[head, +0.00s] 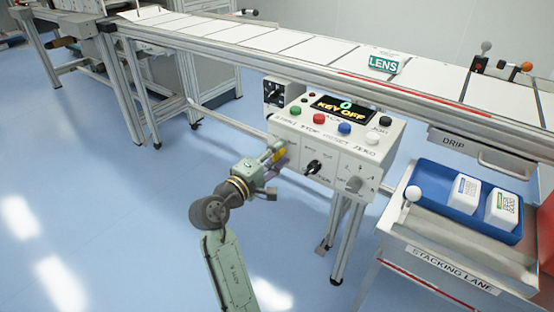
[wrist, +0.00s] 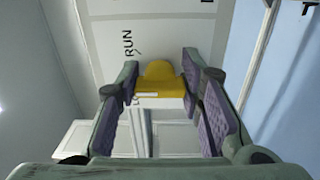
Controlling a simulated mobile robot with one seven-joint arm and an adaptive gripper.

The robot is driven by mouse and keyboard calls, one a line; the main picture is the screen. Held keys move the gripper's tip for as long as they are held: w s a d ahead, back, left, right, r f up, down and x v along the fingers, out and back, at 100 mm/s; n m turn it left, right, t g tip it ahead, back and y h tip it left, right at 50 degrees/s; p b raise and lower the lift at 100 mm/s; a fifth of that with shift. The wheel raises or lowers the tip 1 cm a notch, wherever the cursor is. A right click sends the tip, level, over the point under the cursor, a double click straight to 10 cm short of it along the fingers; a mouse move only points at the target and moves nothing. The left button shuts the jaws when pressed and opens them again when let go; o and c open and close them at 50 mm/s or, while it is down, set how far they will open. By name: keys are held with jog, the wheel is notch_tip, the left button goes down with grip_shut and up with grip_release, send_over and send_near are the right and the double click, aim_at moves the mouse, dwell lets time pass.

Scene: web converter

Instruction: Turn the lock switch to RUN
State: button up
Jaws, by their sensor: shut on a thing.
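The lock switch (wrist: 160,76) is a yellow knob on the front of a white control box (head: 350,135). In the wrist view it sits between the purple pads of my gripper (wrist: 162,92), which is shut on it. The black RUN label (wrist: 128,43) shows on the white panel, up and left of the knob. In the head view my gripper (head: 277,160) is at the left end of the box front, and a bit of yellow shows there; its fingers partly hide the switch. The box's display (head: 343,108) reads KEY OFF under a green symbol.
Several coloured buttons, a black knob (head: 314,167) and a grey knob (head: 354,184) are on the box. A conveyor (head: 290,45) runs behind it. A blue tray (head: 436,180) with white containers stands to the right. Open blue floor lies left.

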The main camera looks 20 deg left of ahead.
aim_at(277, 122)
jog(key=m+b, duration=0.2)
jog(key=m, duration=0.1)
jog(key=m+b, duration=0.1)
jog(key=m, duration=0.1)
jog(key=shift+f+b, duration=0.25)
jog(key=shift+b, duration=0.1)
jog(key=shift+m+b, duration=1.05)
jog(key=shift+m, duration=0.75)
jog(key=shift+r, duration=0.1)
jog(key=o, duration=1.2)
notch_tip(277, 122, up, 9)
jog(key=shift+s+r, duration=0.1)
jog(key=shift+r, duration=0.5)
